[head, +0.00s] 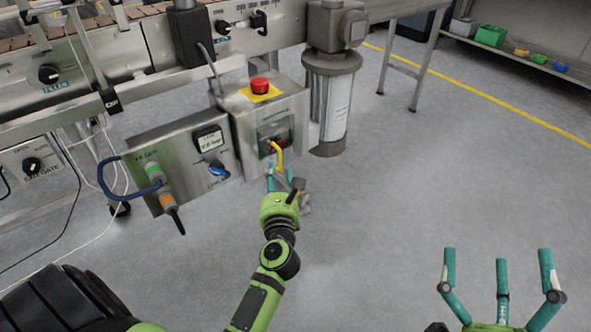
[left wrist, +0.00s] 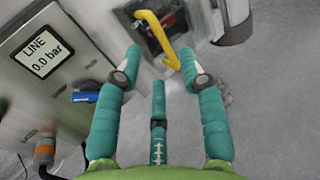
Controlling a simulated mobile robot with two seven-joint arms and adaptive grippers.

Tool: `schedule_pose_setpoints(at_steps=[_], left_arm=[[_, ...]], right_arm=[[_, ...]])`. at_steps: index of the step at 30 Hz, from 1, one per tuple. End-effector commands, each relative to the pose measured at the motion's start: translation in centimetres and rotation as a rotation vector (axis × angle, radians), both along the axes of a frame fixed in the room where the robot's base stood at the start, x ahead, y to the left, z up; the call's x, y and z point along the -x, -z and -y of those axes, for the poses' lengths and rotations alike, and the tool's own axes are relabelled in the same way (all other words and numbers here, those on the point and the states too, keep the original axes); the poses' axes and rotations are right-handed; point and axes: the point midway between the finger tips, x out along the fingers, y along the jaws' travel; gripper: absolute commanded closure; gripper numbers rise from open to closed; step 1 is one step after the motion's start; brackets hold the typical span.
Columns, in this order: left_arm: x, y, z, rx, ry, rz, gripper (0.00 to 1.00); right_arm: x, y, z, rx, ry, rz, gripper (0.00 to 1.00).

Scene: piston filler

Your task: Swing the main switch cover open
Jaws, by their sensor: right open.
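The main switch cover (head: 273,131) is a dark window panel on the steel box below the red button. It appears closed, with something red behind it in the left wrist view (left wrist: 177,27). A yellow curved handle (head: 279,155) stands out from it and shows in the left wrist view (left wrist: 160,38). My left gripper (head: 281,177) is just in front of the handle. Its teal fingers (left wrist: 165,72) are spread, with the handle's lower end near the right fingertip; whether they touch is unclear. My right gripper (head: 503,262) is open and empty over the floor at lower right.
A red button (head: 260,85) on a yellow plate tops the box. To its left is a panel with a gauge (head: 209,139), a blue valve lever (head: 218,171) and a blue hose (head: 105,178). A grey filter column (head: 331,110) stands close right. Floor at right is clear.

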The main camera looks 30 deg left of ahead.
Motion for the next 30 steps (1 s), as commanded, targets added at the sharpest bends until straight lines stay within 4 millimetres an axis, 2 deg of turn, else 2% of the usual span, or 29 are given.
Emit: schedule_pose_setpoints(at_steps=[3,9,20,21,23,24,30], left_arm=[[-1.7,-0.1,-1.2,-0.005,0.0,0.0,0.6],[-3.8,0.0,-2.5,-0.006,0.001,-0.002,0.6],[-4.4,0.0,-2.9,-0.006,0.001,-0.004,0.6],[-4.4,0.0,-2.9,-0.006,0.001,-0.004,0.68],[-4.4,0.0,-2.9,-0.006,0.002,-0.004,0.92],[-4.4,0.0,-2.9,-0.007,0.002,-0.004,1.0],[-4.4,0.0,-2.9,-0.006,0.001,-0.004,1.0]], right_arm=[[0.5,-0.9,-0.2,-0.014,-0.011,0.052,0.0],[1.8,-2.6,-0.4,-0.046,-0.03,0.157,0.0],[2.3,-3.3,-0.5,-0.058,-0.037,0.195,0.0],[2.3,-3.3,-0.5,-0.058,-0.037,0.195,0.0],[2.3,-3.3,-0.5,-0.058,-0.037,0.194,0.0],[2.3,-3.3,-0.5,-0.058,-0.037,0.194,0.0],[2.3,-3.3,-0.5,-0.058,-0.037,0.194,0.0]])
